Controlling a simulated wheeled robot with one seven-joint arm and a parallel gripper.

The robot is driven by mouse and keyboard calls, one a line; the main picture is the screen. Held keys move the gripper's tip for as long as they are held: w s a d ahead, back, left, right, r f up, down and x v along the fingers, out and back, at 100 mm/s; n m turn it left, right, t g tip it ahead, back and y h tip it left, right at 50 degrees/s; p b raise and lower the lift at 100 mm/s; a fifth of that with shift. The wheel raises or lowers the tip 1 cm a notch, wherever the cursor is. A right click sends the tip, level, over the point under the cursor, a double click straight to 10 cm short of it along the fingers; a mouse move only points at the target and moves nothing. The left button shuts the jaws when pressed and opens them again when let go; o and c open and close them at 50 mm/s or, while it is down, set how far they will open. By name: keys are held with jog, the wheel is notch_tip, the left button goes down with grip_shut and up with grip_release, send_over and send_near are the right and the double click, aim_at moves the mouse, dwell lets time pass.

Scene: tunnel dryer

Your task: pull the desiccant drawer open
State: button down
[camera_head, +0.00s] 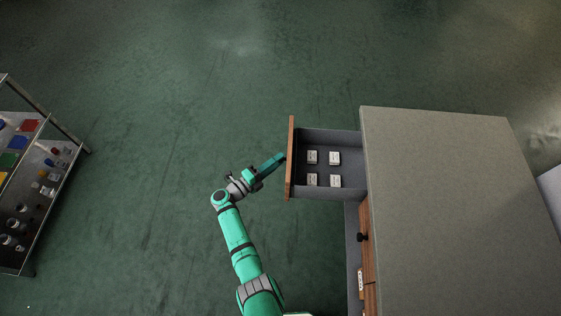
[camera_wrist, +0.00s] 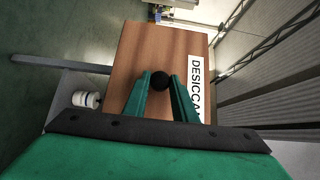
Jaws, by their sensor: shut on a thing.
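The desiccant drawer (camera_head: 328,193) stands pulled out of the grey-topped cabinet in the head view. It holds several small white packets (camera_head: 334,158). My gripper (camera_head: 284,156) is at the outer face of the drawer front. In the wrist view its green fingers are shut on the round black knob (camera_wrist: 160,82).
The cabinet (camera_head: 450,180) stands at the right. A lower wooden drawer front with a black knob (camera_head: 362,237) is nearer to me. A shelf rack (camera_head: 40,190) with coloured items stands at the far left. The green floor between is clear.

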jog(key=c, duration=1.5)
grip_release()
jog(key=shift+o, duration=0.2)
jog(key=v, duration=1)
jog(key=shift+s+a, duration=0.25)
jog(key=x, duration=1.1)
jog(key=shift+d, duration=0.15)
